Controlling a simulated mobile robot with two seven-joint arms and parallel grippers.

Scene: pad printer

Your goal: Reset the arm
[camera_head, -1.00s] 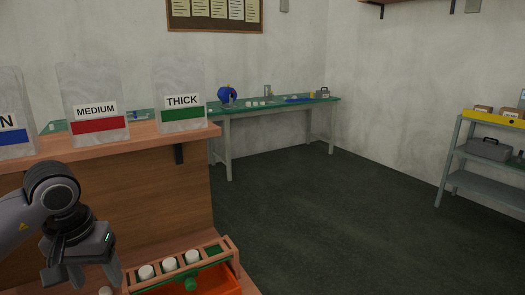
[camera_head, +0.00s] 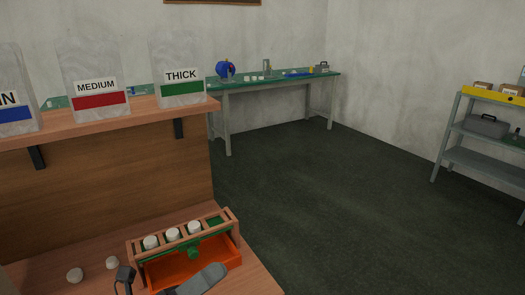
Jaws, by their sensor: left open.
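My left gripper (camera_head: 163,284) shows only in part at the bottom edge, in front of the workbench. One dark piece stands at its left and a grey piece lies at its right, spread apart, and I see nothing held between them. The rest of my left arm is out of frame. My right gripper is not in view.
A wooden rack (camera_head: 217,214) with several white round pieces stands over an orange tray (camera_head: 222,254) near the gripper. Labelled bags (camera_head: 182,65) stand on the shelf above.

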